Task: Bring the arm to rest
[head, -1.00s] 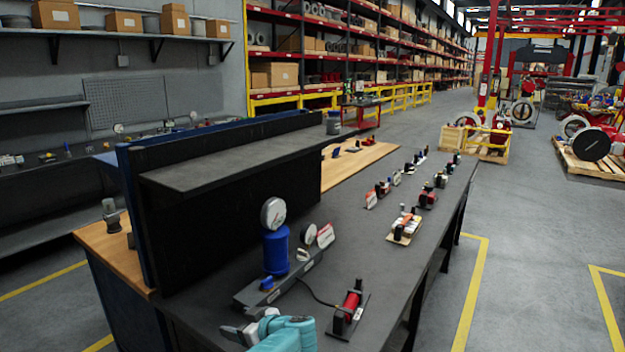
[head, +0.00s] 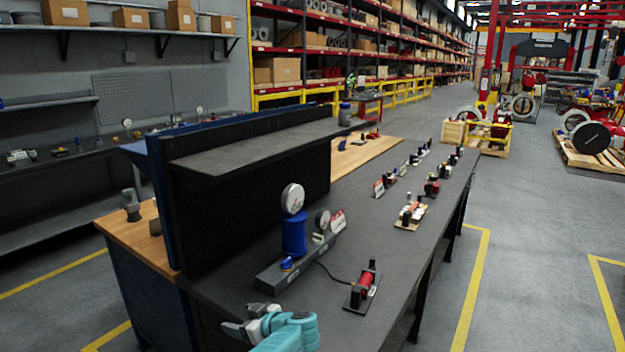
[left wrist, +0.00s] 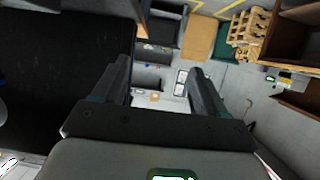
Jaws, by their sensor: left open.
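My left gripper (head: 246,323) is at the bottom of the head view, in front of the dark workbench (head: 335,331) edge. It is open, with nothing between its fingers. In the left wrist view the two fingers (left wrist: 160,85) stand apart with only distant surroundings between them. On the bench, a blue cylinder with a white dial gauge (head: 293,230) stands on a dark base block. A small red device (head: 365,284) on a dark plate sits to its right, with a cable running to the base. My left gripper is apart from both. My right gripper does not show.
A dark upright panel with a shelf (head: 257,150) stands along the bench's left side. Several small devices and gauges (head: 409,215) line the bench farther back. The grey floor (head: 535,250) to the right of the bench is open.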

